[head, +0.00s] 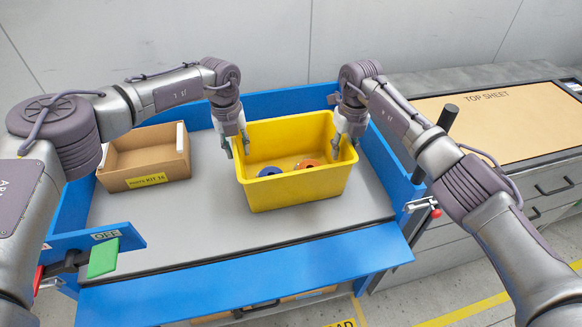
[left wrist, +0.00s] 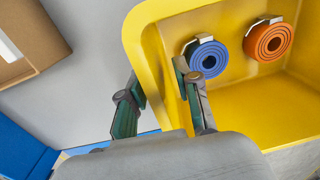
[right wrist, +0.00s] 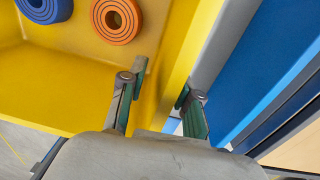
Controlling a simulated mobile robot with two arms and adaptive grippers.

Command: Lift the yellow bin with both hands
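The yellow bin (head: 297,190) stands upright on the grey tabletop. A blue ring-shaped roll (head: 269,171) and an orange one (head: 307,164) lie inside it; both also show in the left wrist view. My left gripper (head: 237,147) is at the bin's left wall, one finger inside and one outside, with a gap between the fingers (left wrist: 160,85). My right gripper (head: 345,145) straddles the right wall the same way; its fingers are apart in the right wrist view (right wrist: 163,88). Whether any finger touches the wall is hard to tell.
A cardboard box (head: 145,165) labelled as a parts kit stands left of the bin. Blue raised edges (head: 280,103) border the table at the back and sides. A green paddle (head: 103,258) is at the front left. The tabletop in front of the bin is clear.

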